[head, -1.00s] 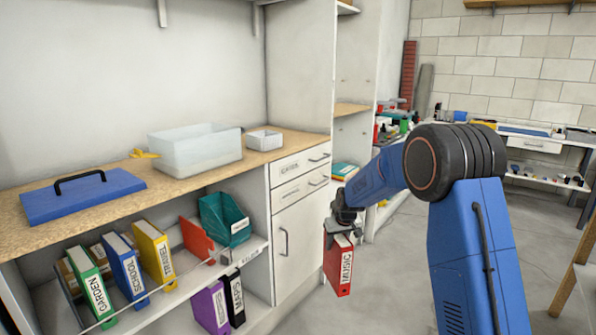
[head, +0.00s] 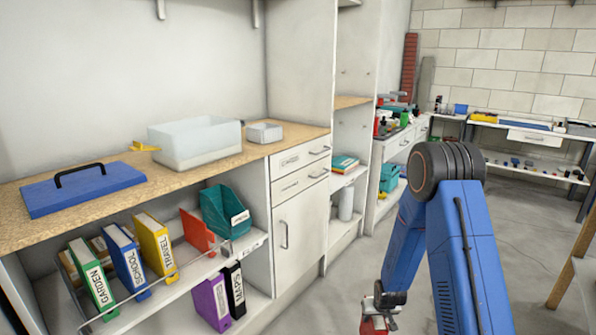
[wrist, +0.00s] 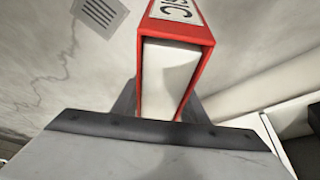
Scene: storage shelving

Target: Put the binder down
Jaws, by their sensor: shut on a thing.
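The red binder (head: 374,325) is in my gripper (head: 382,304), low at the bottom edge of the head view, and most of it is cut off there. In the wrist view the binder (wrist: 205,38) shows its red cover, white pages and part of a white spine label ending in "SIC". The gripper (wrist: 155,128) is shut on it. The binder hangs in front of the cabinets, out over the floor, apart from the shelves. Its lower end is not visible in the head view.
Purple (head: 211,303) and black binders stand below. The worktop (head: 25,232) carries a blue lid (head: 85,190) and a clear bin (head: 195,145). Grey floor (head: 345,285) is open.

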